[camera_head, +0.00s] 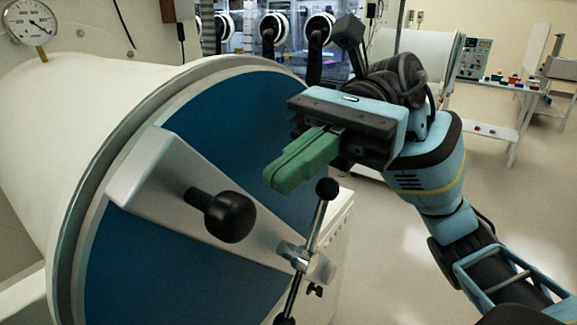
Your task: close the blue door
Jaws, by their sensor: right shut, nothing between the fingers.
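The blue door (168,262) is a large round disc at the end of a white cylinder on the left. A wide grey bar (172,182) crosses its face. A black knob (228,216) stands out from the bar, and a metal rod handle (318,222) with black ball ends sits at the bar's right end. The door appears to lie against the cylinder's grey rim; I cannot tell whether there is a gap. My right gripper (273,181) is shut and empty, its green fingers in front of the door's right side, above the rod handle. My left gripper is not in view.
The white cylinder (90,95) carries a round gauge (30,21) at the top left. Behind stand glovebox ports (272,27), another white cylinder (415,52) and a control panel (474,58). The floor (520,205) on the right is open.

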